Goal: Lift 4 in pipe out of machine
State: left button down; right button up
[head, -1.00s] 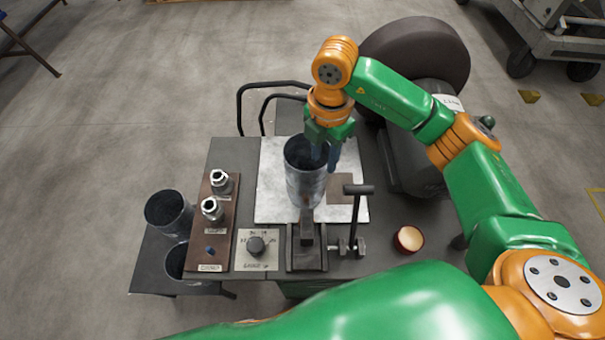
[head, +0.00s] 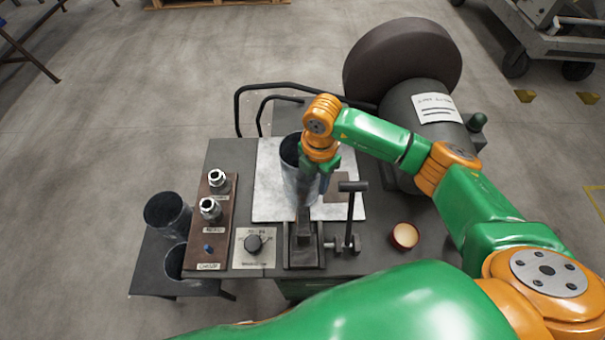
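The grey metal pipe (head: 289,152) stands upright on the machine, behind the black clamp block (head: 304,258), with its dark open top facing up. My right gripper (head: 318,180) points down at the pipe's right side, overlapping its rim and wall in the head view. The wrist and gripper hide part of the pipe's top and right side. Whether the fingers are closed on the pipe wall is not clear. My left gripper is out of view.
A black-handled lever (head: 352,205) stands right of the clamp block. A brown board with metal fittings (head: 216,240) and a dial plate (head: 255,262) lie left. Two dark cylinders (head: 166,213) are on the lower left shelf. A round reddish container (head: 405,236) sits right. A large motor (head: 400,110) stands behind right.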

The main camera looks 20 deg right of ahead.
jog(key=shift+w, duration=0.1)
grip_shut()
dwell(1.2)
